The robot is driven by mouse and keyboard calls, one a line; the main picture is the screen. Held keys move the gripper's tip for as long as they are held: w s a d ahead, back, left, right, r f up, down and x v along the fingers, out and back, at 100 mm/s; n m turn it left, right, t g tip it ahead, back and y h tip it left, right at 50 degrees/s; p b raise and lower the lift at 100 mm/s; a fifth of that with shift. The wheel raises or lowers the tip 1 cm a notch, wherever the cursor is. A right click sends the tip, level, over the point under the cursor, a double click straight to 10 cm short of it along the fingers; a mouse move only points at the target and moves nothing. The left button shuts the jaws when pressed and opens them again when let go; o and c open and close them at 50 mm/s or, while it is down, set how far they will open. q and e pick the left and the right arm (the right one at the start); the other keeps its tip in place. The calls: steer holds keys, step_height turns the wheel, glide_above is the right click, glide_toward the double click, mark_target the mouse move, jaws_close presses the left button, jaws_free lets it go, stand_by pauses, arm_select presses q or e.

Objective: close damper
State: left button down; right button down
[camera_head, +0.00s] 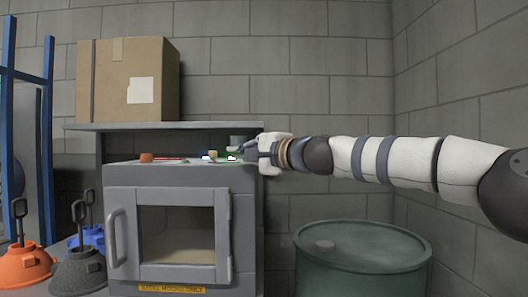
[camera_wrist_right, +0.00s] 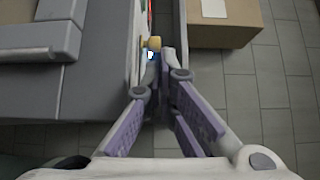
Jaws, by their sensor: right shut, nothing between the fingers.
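The grey cabinet (camera_head: 175,272) with a windowed door stands against the wall; the door looks closed. On its upper ledge under a shelf are an orange-brown knob (camera_head: 146,157), a small yellow knob (camera_head: 212,155) and a red strip. I cannot tell which part is the damper. My right gripper (camera_head: 250,153) reaches in from the right at the ledge's right end. In the wrist view its fingers (camera_wrist_right: 160,72) are together and empty, just short of a yellow knob (camera_wrist_right: 154,43); contact is unclear. My left gripper is not in view.
A cardboard box (camera_head: 107,85) sits on the shelf (camera_head: 90,126). A green drum (camera_head: 362,250) stands below my right arm. Orange (camera_head: 24,266) and dark grey (camera_head: 80,272) hoods with hooks are at lower left, beside a blue frame (camera_head: 8,110).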

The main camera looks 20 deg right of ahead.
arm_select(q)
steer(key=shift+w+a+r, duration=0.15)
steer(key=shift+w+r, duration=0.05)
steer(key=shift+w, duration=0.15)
arm_select(e)
steer(key=v, duration=0.5)
steer(key=shift+s+d+f, duration=0.1)
steer(key=shift+s+d, duration=0.05)
steer(key=shift+s, duration=0.15)
